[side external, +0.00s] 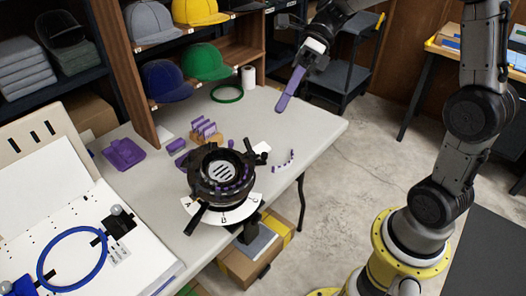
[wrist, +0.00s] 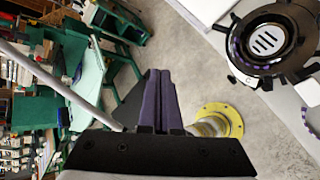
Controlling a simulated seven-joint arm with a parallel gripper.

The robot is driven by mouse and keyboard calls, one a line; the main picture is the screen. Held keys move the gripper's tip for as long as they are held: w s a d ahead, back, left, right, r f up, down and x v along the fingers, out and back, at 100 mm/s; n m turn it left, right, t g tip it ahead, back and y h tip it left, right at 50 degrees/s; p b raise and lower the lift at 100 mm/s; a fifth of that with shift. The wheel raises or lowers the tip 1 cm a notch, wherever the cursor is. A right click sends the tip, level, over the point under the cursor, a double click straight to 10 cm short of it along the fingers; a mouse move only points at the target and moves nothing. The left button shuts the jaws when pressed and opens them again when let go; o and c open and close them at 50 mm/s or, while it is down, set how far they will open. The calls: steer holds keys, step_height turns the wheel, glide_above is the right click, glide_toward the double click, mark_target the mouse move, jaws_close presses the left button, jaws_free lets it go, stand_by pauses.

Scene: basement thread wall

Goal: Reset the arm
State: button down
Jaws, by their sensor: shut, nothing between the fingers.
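My gripper (side external: 291,88) is at the upper middle of the side external view, above the far right part of the table. Its long purple fingers point down and lie together, with nothing between them. In the wrist view the shut fingers (wrist: 158,100) show at the centre, over the floor. The gripper is apart from the black round fixture (side external: 222,174), which stands on the table to its lower left. The fixture also shows at the upper right of the wrist view (wrist: 268,42).
The white table (side external: 320,132) carries a purple block (side external: 123,153), a rack of purple pieces (side external: 206,130), a green ring (side external: 227,92) and a small purple-and-white strip (side external: 284,161). A blue hoop (side external: 72,259) lies at the lower left. Shelves with caps (side external: 205,62) stand behind. A dark cart (side external: 350,65) stands beyond the table.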

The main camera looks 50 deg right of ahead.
steer(key=s+a+r+n+t+h, duration=0.15)
steer(key=s+n+h, duration=0.45)
steer(key=s+n, duration=0.75)
steer(key=s+d+f+n+t+h, duration=0.1)
steer(key=d+f+n+t+h, duration=0.1)
steer(key=n, duration=0.5)
steer(key=s+d+f+n+t+h, duration=0.1)
steer(key=d+f+n+t+h, duration=0.1)
steer(key=d+n, duration=0.3)
steer(key=n+t, duration=0.1)
steer(key=n, duration=0.2)
steer(key=shift+s+h, duration=0.3)
steer(key=shift+s, duration=0.1)
